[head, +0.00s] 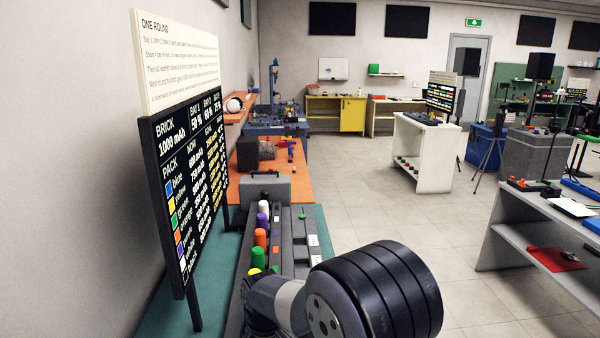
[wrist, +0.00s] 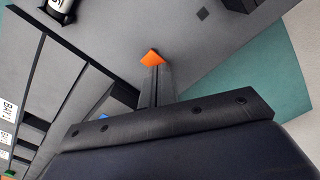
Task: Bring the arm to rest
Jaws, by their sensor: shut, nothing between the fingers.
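In the wrist view my gripper (wrist: 157,80) is shut, its two dark fingers together with nothing between them. It points over a grey surface (wrist: 205,60). A small orange patch (wrist: 152,57) shows at the fingertips; I cannot tell whether it touches them. In the head view my arm's dark round joint fills the lower middle, and the gripper itself is hidden. Coloured packs stand in a row on the left bench: white (head: 264,207), purple (head: 262,221), orange (head: 260,238), green (head: 257,257) and yellow (head: 255,271), the last partly cut off by my arm.
A black scoreboard (head: 190,180) stands at the left by the wall. A grey case (head: 265,188) sits behind the packs. Labelled bays (wrist: 40,100) lie left in the wrist view. The floor (head: 390,215) is clear; a white bench (head: 540,235) stands at the right.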

